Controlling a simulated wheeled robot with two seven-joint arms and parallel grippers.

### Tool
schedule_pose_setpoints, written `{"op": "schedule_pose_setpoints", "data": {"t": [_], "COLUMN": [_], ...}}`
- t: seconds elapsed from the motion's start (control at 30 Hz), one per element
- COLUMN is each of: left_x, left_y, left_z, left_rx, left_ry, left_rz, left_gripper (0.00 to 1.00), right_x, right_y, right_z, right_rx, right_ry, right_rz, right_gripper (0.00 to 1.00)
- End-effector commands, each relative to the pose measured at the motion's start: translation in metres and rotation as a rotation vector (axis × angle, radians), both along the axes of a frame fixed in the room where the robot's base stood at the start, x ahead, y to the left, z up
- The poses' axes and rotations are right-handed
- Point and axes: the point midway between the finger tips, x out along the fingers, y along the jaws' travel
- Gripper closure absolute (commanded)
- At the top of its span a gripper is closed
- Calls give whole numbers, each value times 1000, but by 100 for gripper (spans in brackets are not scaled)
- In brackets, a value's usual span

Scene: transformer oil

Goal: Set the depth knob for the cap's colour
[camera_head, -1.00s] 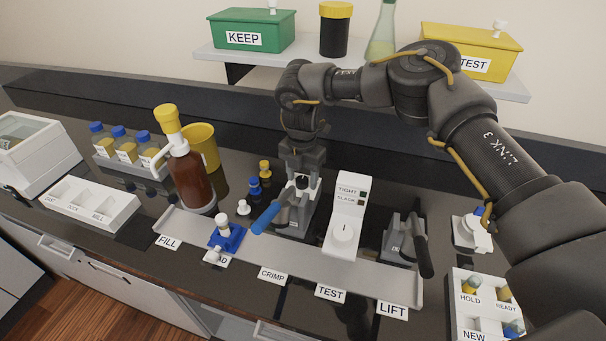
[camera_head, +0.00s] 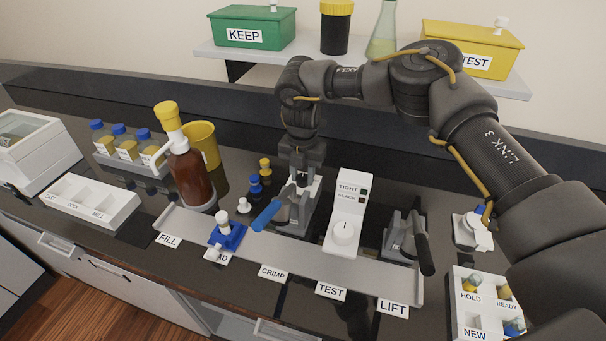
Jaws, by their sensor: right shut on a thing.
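My right gripper (camera_head: 302,180) points down at the top of the crimp station (camera_head: 297,215), behind the CRIMP label (camera_head: 273,272). It is shut on a small dark knob there, mostly hidden by the fingers; its setting cannot be read. The station's blue lever (camera_head: 266,215) slants toward the front left. My left gripper is not in view.
A white tester (camera_head: 346,218) with a dial stands right of the crimp station, then the lift station (camera_head: 405,238). A brown bottle (camera_head: 188,175) stands at the left. A HOLD/READY/NEW rack (camera_head: 460,315) is at the front right.

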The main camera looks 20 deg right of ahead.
Motion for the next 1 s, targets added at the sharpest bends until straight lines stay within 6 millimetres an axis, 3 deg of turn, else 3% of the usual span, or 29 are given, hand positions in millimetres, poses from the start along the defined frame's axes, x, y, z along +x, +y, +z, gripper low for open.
{"op": "schedule_pose_setpoints", "data": {"t": [0.6, 1.0], "left_x": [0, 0], "left_y": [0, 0], "left_z": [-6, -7], "left_rx": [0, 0], "left_ry": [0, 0], "left_rz": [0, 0], "left_gripper": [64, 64], "right_x": [0, 0], "right_y": [0, 1], "right_z": [-1, -1], "right_rx": [-2, 1], "right_ry": [3, 3], "right_rz": [564, 815], "right_gripper": [91, 91]}}
